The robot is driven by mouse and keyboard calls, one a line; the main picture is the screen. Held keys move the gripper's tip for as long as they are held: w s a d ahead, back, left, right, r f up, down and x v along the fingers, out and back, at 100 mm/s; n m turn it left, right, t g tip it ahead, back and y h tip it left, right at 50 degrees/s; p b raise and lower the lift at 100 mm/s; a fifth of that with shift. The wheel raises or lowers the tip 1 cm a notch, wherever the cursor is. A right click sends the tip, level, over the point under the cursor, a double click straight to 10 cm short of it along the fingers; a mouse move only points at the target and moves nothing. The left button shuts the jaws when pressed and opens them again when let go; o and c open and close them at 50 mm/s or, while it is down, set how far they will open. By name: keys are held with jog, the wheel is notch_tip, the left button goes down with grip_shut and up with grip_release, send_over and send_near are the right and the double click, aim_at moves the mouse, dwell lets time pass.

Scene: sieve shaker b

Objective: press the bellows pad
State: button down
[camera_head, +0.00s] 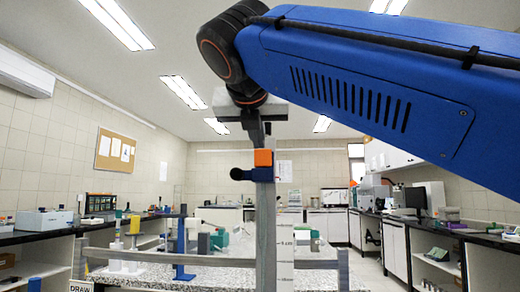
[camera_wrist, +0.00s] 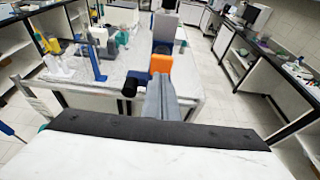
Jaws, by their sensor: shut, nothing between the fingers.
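My gripper (camera_head: 257,138) hangs straight down in the head view with its fingers shut and empty. Its grey fingers also show in the wrist view (camera_wrist: 160,98). An orange block (camera_head: 263,158) sits at the top of a grey upright post (camera_head: 266,230), just below the fingertips in the head view. In the wrist view the orange block (camera_wrist: 160,63) shows just past the fingers; I cannot tell if they touch. A blue clamp with a black knob (camera_head: 237,174) sticks out left below the block. I cannot make out which part is the bellows pad.
A speckled table (camera_head: 130,278) stands behind the post. It bears a blue stand (camera_head: 183,245), a yellow-topped white piece (camera_head: 135,225) and green items (camera_head: 220,238). Side benches with equipment line both walls. The floor is open right of the table in the wrist view.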

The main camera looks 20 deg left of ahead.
jog(key=v, duration=1)
jog(key=shift+w+d, duration=0.1)
dwell(0.8)
jog(key=w+d+f+m+g+h, duration=0.2)
jog(key=w+d+f+m, duration=0.4)
jog(key=d+f, duration=0.5)
jog(key=w+d+f+m+g+h, duration=0.1)
jog(key=w+d+f+m+g, duration=0.1)
jog(key=w+d+f+m, duration=0.65)
jog(key=s+d+f+m+g+h, duration=0.1)
jog(key=s+d+f+m, duration=0.25)
jog(key=d+f, duration=0.55)
jog(key=s+d+f+m+g, duration=0.15)
jog(key=d+f+m, duration=0.25)
jog(key=d+f, duration=0.45)
jog(key=s+d+f+m+g, duration=0.1)
jog(key=s+d+f+m, duration=0.2)
jog(key=f, duration=0.6)
jog(key=s+d+f+m+g, duration=0.1)
jog(key=s+d+f+m, duration=0.2)
jog(key=s+f+m, duration=0.4)
jog(key=s+d+f+m+g, duration=0.1)
jog(key=s+d+f+m, duration=0.2)
jog(key=f, duration=1)
jog(key=s+m, duration=0.3)
jog(key=shift+d+m+y, duration=0.3)
jog(key=shift+m+y, duration=0.1)
